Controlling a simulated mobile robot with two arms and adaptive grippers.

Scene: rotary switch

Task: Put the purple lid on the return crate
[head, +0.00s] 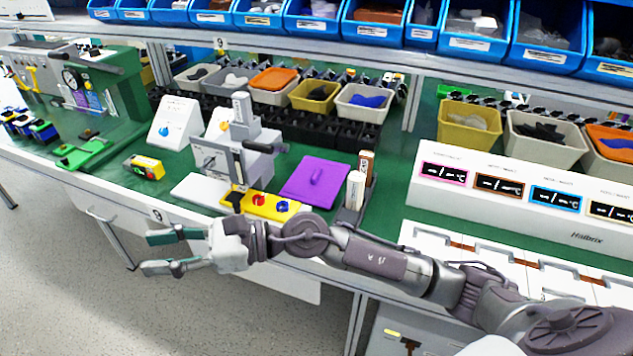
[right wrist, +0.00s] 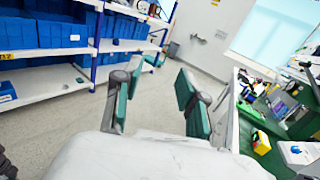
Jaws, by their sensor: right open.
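The purple lid (head: 316,180) lies flat on the green bench top, with its handle facing up. In the head view my right gripper (head: 166,252) is open and empty, in front of the bench's front edge, to the left of and nearer than the lid. Its arm crosses from the right in front of the lid. In the right wrist view the open fingers (right wrist: 158,85) have nothing between them and point over the floor. No container in view can be clearly told as the return crate. My left gripper is not in view.
A grey press-like fixture (head: 250,150) with a yellow button box (head: 268,204) stands left of the lid. Markers (head: 356,188) stand upright close on its right. Small bins (head: 361,98) line the back. In the right wrist view, shelves with blue bins (right wrist: 62,34) stand beyond open floor.

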